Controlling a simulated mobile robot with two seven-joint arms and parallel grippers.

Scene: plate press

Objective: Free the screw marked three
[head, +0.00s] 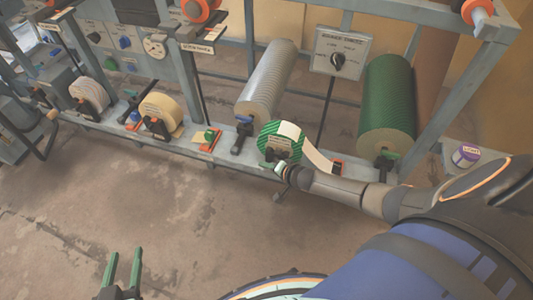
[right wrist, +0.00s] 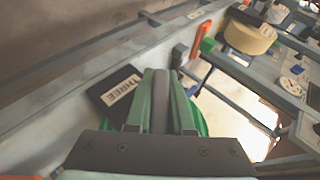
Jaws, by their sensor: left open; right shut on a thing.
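A black block with a white label reading THREE (right wrist: 121,91) lies just left of my fingers in the right wrist view. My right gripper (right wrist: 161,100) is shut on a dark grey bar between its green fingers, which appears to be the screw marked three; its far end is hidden. In the head view my right gripper (head: 282,169) is at the front of the frame's rail, at the foot of the green and white striped roll (head: 280,141). My left gripper (head: 123,272) is open and empty, low over the floor at the lower left.
A grey roll (head: 266,82) and a large green roll (head: 387,105) stand behind. Tan (head: 161,112) and pale (head: 89,95) rolls sit on the rail further left. A dial box (head: 341,53) hangs at the back. A purple-topped can (head: 466,155) is at right. The floor at left is clear.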

